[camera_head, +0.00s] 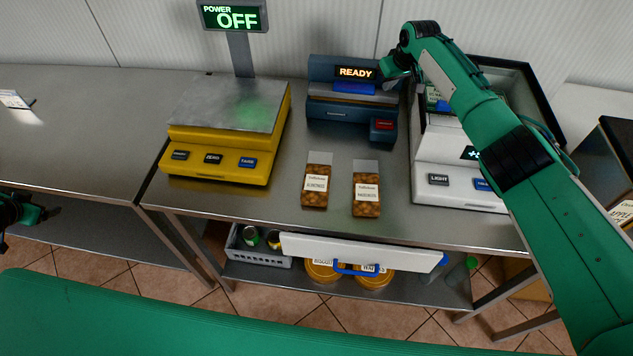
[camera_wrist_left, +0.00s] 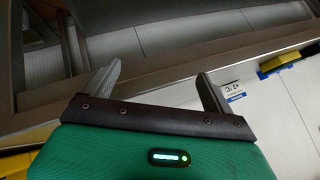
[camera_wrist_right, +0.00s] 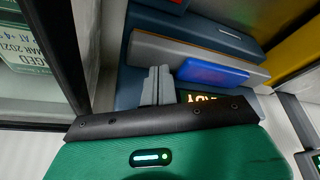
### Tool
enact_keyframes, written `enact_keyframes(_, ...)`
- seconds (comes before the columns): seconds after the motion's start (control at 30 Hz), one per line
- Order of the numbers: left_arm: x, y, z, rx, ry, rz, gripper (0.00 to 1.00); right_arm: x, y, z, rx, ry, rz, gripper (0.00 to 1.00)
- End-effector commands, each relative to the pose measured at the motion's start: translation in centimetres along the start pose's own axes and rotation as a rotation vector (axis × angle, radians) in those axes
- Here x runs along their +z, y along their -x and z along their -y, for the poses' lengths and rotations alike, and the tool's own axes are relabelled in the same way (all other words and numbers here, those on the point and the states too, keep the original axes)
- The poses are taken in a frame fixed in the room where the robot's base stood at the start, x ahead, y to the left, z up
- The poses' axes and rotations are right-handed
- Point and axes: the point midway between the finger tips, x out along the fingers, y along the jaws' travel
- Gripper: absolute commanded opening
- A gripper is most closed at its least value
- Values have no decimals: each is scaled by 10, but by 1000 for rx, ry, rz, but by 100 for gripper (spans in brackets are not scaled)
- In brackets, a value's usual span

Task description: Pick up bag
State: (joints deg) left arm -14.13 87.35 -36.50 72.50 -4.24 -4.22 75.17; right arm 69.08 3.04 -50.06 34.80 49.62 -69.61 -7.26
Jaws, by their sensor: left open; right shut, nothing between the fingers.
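Two clear bags of brown nuts, an almonds bag (camera_head: 316,187) and another bag with a white label (camera_head: 366,195), lie side by side on the steel counter. Their empty clear tops point toward a blue machine (camera_head: 350,112) with a lit READY display. My right gripper (camera_head: 392,72) is at the machine's right end, away from both bags. In the right wrist view its fingers (camera_wrist_right: 158,85) are together and empty, in front of the machine. My left gripper (camera_head: 40,213) is at the far left, low beside the counter. In the left wrist view its fingers (camera_wrist_left: 158,85) are apart and empty.
A yellow scale (camera_head: 225,135) with an OFF display stands left of the bags. A white device (camera_head: 450,160) with an open dark lid stands right, partly behind my right arm. A drawer-like white panel (camera_head: 360,250) and a grey crate (camera_head: 255,248) are below the counter.

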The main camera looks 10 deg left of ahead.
Motion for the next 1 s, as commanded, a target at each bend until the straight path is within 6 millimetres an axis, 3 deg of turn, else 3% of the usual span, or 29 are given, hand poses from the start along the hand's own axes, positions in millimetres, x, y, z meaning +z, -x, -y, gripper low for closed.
enact_keyframes(0.2,-53,31,34,-63,-74,-24,87,0,0,0,0,0,0,0)
enact_keyframes(0.37,-76,32,32,-150,-190,-39,87,0,0,0,0,0,0,0)
enact_keyframes(0.67,-115,21,6,-296,-431,-1,87,0,0,0,0,0,0,0)
enact_keyframes(1.0,-173,16,-40,-380,-733,137,87,0,0,0,0,0,0,0)
